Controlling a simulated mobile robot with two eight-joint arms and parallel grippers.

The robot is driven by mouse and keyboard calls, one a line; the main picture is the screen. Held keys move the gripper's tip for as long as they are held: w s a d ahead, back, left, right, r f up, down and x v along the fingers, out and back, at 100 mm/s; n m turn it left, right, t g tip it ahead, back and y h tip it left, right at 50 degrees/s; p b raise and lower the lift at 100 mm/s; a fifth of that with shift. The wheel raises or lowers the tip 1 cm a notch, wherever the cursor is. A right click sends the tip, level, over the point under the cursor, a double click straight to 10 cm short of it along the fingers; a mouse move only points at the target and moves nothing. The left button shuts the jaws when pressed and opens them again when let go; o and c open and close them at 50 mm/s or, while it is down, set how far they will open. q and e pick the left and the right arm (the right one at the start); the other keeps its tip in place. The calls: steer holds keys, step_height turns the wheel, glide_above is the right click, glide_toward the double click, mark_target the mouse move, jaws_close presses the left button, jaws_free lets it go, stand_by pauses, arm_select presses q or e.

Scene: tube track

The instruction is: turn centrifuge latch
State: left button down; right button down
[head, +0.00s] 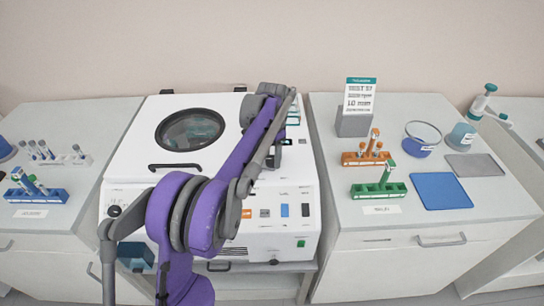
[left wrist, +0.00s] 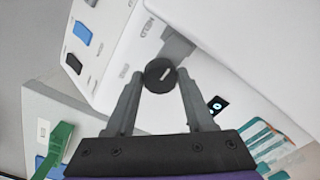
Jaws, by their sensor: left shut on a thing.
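The centrifuge (head: 120,195) is a white box in the middle of the head view. Its lid (head: 222,165) lies down and has a round dark window and a black handle at the front. The latch (left wrist: 160,76) is a round black knob with a short white mark, seen in the left wrist view. My left gripper (left wrist: 160,82) is shut on the latch, one fingertip on each side. In the head view my purple arm crosses the machine's front and hides the latch. My right gripper is in neither view.
Right counter: orange tube rack (head: 366,158), green tube rack (head: 379,190), sign (head: 359,95), blue bowl (head: 421,150) and blue mat (head: 441,191). Left counter: blue tube rack (head: 36,194) and white tube rack (head: 62,159). The centrifuge front bears coloured switches beside my arm.

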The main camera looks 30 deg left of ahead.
mark_target(272, 159)
arm_select(q)
steer(key=shift+c, duration=1.3)
jaws_free()
step_height(272, 159, up, 11)
steer(key=shift+p, duration=0.45)
steer(key=shift+f, duration=0.1)
